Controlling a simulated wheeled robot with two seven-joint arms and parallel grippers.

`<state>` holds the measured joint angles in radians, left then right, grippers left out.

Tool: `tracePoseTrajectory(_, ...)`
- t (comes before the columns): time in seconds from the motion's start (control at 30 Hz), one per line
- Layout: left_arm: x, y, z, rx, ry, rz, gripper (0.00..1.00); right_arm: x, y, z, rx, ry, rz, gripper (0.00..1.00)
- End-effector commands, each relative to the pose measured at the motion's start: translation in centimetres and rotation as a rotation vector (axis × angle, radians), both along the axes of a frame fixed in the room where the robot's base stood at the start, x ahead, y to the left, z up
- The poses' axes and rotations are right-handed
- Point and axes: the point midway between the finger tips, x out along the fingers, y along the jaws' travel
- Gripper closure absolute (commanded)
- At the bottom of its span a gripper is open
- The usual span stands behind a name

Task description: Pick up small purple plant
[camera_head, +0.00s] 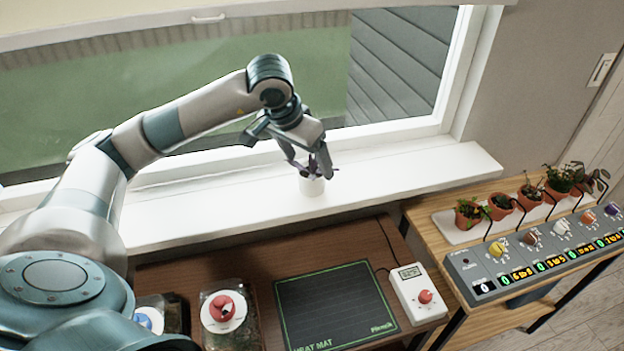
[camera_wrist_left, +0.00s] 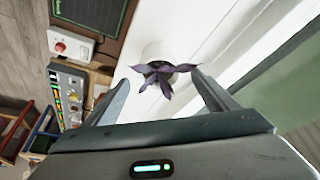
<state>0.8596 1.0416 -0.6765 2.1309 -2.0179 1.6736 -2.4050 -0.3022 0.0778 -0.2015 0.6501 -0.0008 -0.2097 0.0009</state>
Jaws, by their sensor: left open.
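The small purple plant (camera_wrist_left: 160,76) has dark purple leaves and grows in a white pot (camera_head: 312,186) on the white window sill. My left gripper (camera_head: 293,162) is open above and around the plant's leaves in the head view, partly covering them. In the left wrist view the two fingers of the left gripper (camera_wrist_left: 158,92) stand apart on either side of the leaves, and the white pot (camera_wrist_left: 156,50) lies beyond them. I cannot tell whether the fingers touch the plant. My right gripper is in neither view.
The window sill (camera_head: 420,170) is clear to the right of the pot. Below it a brown table holds a black heat mat (camera_head: 335,305), a white controller (camera_head: 418,290) and a red-knobbed container (camera_head: 222,308). A tray of potted plants (camera_head: 455,228) and a dial panel (camera_head: 540,262) stand right.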

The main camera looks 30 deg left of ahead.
Motion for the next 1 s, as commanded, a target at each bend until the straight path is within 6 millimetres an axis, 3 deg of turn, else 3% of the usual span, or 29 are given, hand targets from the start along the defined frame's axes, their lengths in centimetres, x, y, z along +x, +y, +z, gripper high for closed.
tracePoseTrajectory(0.27,0.7,-0.3,-2.4,-0.001,0.005,-0.001,0.21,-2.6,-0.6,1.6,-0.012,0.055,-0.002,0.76)
tracePoseTrajectory(0.5,1.5,-0.4,-4.2,0.000,0.001,-0.001,0.21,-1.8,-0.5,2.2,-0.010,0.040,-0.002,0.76)
tracePoseTrajectory(0.97,1.5,-0.3,-4.3,0.000,0.000,-0.001,0.21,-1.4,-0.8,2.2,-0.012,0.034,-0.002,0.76)
tracePoseTrajectory(1.0,1.5,-0.3,-4.3,0.000,0.000,-0.001,0.30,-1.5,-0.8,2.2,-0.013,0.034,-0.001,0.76)
